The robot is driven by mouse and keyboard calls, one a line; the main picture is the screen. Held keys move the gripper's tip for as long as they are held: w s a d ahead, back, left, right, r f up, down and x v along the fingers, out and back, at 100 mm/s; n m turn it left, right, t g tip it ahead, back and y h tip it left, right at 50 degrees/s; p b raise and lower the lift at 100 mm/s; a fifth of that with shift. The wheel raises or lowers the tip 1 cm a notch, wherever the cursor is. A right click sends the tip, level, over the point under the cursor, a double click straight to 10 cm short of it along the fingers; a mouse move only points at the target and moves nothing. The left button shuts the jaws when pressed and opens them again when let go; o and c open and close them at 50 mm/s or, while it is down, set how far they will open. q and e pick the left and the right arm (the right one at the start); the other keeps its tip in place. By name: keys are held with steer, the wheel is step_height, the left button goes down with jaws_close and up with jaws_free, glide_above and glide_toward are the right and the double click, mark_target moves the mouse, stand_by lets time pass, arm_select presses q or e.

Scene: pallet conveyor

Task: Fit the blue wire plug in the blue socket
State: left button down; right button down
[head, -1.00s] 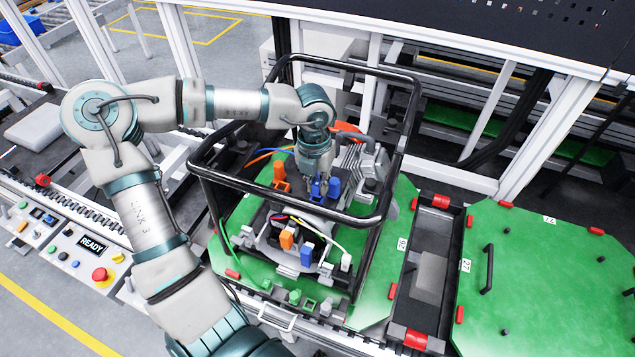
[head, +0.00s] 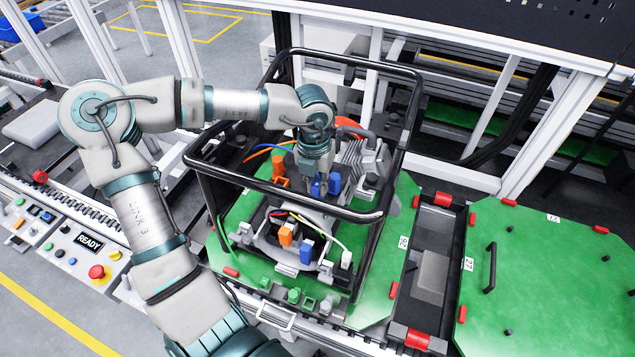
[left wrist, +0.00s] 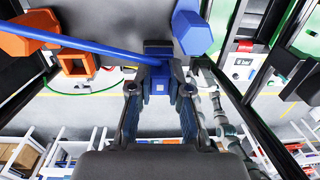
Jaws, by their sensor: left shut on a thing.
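My left gripper (head: 314,174) reaches down inside the black tube cage. In the left wrist view its fingers (left wrist: 159,100) are shut on the blue plug (left wrist: 158,76), whose blue wire (left wrist: 95,46) comes in from the left. In the head view, one blue part (head: 316,188) is at the fingertips and another blue block (head: 335,184) stands just right of it. A blue block (left wrist: 192,27) also shows up and right of the plug in the wrist view. The blue socket cannot be told apart surely; whether the plug is seated in it is unclear. My right gripper is out of view.
The black cage (head: 345,212) surrounds the unit on a green pallet (head: 380,290). An orange socket (left wrist: 75,63) and an orange plug (left wrist: 30,32) are left of the blue plug. Lower orange and blue connectors and loose wires lie nearer. Another green pallet (head: 540,300) is at right.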

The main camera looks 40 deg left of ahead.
arm_select(q)
steer(key=c, duration=1)
jaws_free()
steer(key=r, duration=1.2)
steer(key=shift+s+a, duration=0.1)
steer(key=shift+a, duration=0.25)
